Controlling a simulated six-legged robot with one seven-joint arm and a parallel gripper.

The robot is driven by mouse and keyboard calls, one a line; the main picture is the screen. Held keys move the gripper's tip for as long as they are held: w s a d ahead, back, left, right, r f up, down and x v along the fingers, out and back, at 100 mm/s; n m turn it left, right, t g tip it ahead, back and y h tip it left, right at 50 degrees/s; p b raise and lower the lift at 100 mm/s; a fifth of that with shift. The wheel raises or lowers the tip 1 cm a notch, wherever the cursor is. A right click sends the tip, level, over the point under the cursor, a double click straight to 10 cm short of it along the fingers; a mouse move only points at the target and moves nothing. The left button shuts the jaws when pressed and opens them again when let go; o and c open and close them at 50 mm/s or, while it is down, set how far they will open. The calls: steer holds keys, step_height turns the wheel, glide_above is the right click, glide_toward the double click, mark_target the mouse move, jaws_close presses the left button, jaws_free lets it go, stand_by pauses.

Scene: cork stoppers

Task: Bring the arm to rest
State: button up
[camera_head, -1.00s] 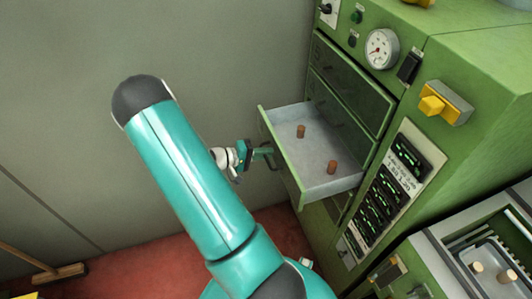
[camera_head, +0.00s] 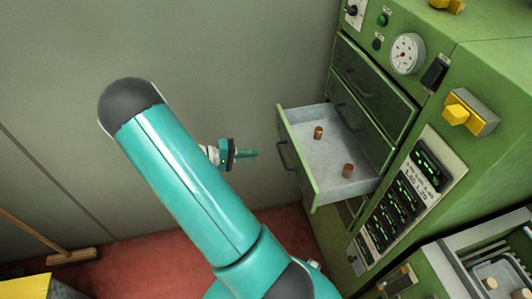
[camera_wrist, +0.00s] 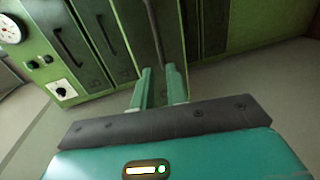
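My gripper (camera_head: 246,154) is in the air left of the open drawer (camera_head: 296,160), apart from its dark front handle (camera_head: 282,155). In the wrist view my gripper (camera_wrist: 160,84) shows two teal fingers with a gap between them; it looks open, with nothing held. The drawer holds two brown cork stoppers, one farther back (camera_head: 318,133) and one nearer (camera_head: 347,170), both upright. My large teal arm link crosses the middle of the head view and hides part of the floor and wall.
The green cabinet (camera_head: 480,70) fills the right side, with a gauge (camera_head: 407,54) and a yellow switch (camera_head: 456,114). A metal basin (camera_head: 455,245) is at lower right. A broom (camera_head: 72,257) and yellow block (camera_head: 40,287) are at lower left. Grey wall lies behind my arm.

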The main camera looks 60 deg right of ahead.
steer(key=shift+v, duration=1.4)
steer(key=s+a+r+n+t+y, duration=0.2)
steer(key=a+r+t+y, duration=0.2)
steer(key=a+r, duration=0.4)
steer(key=s+a+r+n+t+y, duration=0.2)
steer(key=a+r+t, duration=0.4)
steer(key=a+r, duration=0.3)
steer(key=s+a+r+n+t+y, duration=0.2)
steer(key=a+r+n+t+y, duration=0.2)
steer(key=a+r, duration=0.5)
steer(key=a+t+y, duration=0.1)
steer(key=a, duration=0.4)
steer(key=shift+s+a+t+y, duration=0.2)
steer(key=shift+s+t+y, duration=0.2)
